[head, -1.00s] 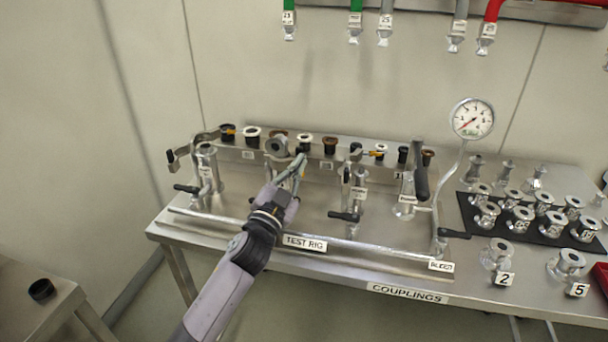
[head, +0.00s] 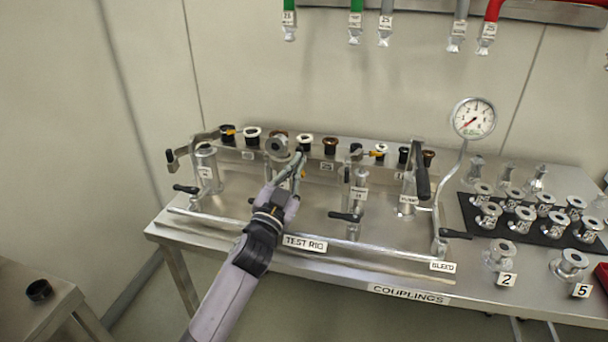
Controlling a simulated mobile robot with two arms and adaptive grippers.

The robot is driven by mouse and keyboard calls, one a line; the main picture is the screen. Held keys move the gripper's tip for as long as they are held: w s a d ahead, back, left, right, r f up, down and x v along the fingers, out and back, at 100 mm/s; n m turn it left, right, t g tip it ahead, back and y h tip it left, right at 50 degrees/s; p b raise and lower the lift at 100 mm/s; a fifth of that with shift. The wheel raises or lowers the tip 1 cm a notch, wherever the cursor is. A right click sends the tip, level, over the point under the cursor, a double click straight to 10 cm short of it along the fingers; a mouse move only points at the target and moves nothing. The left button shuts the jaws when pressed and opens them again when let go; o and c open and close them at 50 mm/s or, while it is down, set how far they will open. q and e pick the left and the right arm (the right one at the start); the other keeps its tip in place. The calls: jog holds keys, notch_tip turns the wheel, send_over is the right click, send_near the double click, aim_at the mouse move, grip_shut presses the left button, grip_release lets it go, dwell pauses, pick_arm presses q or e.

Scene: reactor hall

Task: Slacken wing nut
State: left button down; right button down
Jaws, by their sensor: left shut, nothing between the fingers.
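My left gripper (head: 297,163) reaches in from the lower front over the test rig (head: 305,243). Its fingers are shut and look empty. The fingertips are at the right side of a round grey metal flange (head: 277,146), in front of the rack of rings; I cannot tell whether they touch it. No wing nut can be made out clearly; the fingers cover part of the fitting there. My right gripper is not in view.
A pressure gauge (head: 473,118) stands on a bent pipe at the right. Black-handled valves (head: 346,216) stand along the rig. Couplings stand on a black mat (head: 467,208) and on the steel table at right. Hoses hang above. A side table (head: 30,320) is at lower left.

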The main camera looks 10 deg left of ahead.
pick_arm(q)
jog(key=shift+a+f+n+y, duration=0.2)
jog(key=shift+n+y, duration=0.4)
jog(key=shift+n, duration=0.4)
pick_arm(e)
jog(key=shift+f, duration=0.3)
pick_arm(q)
jog(key=shift+a+n+b, duration=0.1)
jog(key=shift+n+b, duration=0.2)
jog(key=shift+n, duration=0.1)
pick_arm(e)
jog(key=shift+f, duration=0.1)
pick_arm(q)
jog(key=shift+a, duration=0.25)
dwell(4.0)
jog(key=shift+r, duration=0.1)
dwell(1.0)
